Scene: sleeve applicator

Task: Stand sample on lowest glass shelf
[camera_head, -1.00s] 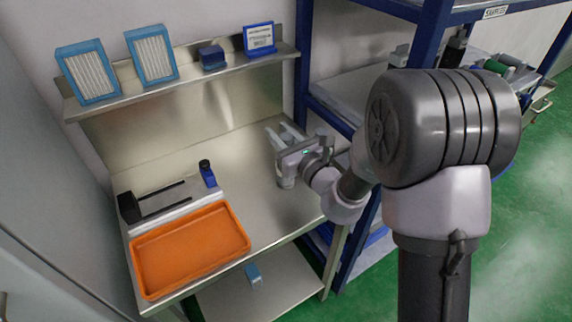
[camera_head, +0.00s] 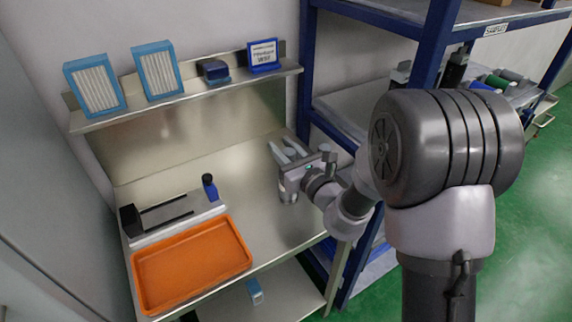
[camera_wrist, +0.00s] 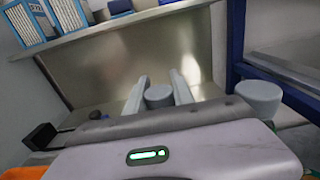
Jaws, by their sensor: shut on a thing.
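My gripper (camera_head: 289,153) is over the right part of the steel workbench, its two fingers pointing toward the back panel. In the wrist view, my gripper (camera_wrist: 158,90) is shut on a small grey round-ended piece (camera_wrist: 159,96), probably the sample. Only its end shows; the rest is hidden behind the gripper body. In the head view the held piece is hard to tell from the fingers. No shelf is clearly glass; a blue-framed rack (camera_head: 432,62) with a "SAMPLES"-like label stands to the right, partly hidden by my arm.
The bench holds an orange tray (camera_head: 137,277), a small blue bottle (camera_head: 209,188) and a black-ended fork-like fixture (camera_head: 131,220). The rack's near post (camera_head: 305,80) stands close right of my gripper.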

